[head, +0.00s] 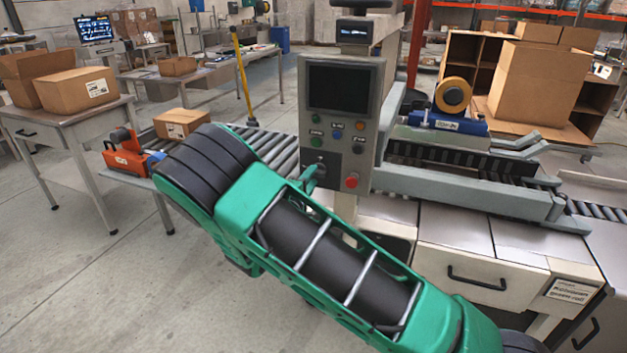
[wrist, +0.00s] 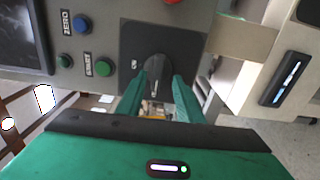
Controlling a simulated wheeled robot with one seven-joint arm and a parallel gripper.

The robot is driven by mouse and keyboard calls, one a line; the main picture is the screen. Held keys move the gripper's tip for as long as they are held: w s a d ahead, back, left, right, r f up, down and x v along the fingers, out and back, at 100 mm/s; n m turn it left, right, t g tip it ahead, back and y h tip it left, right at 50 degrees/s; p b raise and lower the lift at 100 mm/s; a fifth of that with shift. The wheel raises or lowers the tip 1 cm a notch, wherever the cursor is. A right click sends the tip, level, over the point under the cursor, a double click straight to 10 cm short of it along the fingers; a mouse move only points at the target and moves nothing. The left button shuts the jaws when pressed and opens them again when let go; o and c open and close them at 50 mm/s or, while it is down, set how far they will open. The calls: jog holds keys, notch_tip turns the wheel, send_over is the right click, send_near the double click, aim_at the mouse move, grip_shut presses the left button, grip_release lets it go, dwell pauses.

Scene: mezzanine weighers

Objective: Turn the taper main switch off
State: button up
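The taper's main switch is a black rotary knob (wrist: 157,72) on a dark square plate at one end of the grey control panel (head: 372,118). An "ON" mark shows beside the knob in the wrist view. My gripper (wrist: 158,88) has its two green fingers on either side of the knob, close against it, and appears shut on it. The finger tips partly cover the knob's lower sides.
A red button (head: 351,181) sits close to the switch, with green and blue buttons (head: 337,125) and a dark screen (head: 338,87) above. The roller conveyor (head: 270,146) runs behind my arm. A carton (head: 182,123) and an orange tape dispenser (head: 127,155) stand left.

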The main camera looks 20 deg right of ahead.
jog(key=shift+r, duration=0.1)
jog(key=v, duration=1)
jog(key=shift+s+a, duration=0.15)
jog(key=shift+s, duration=0.15)
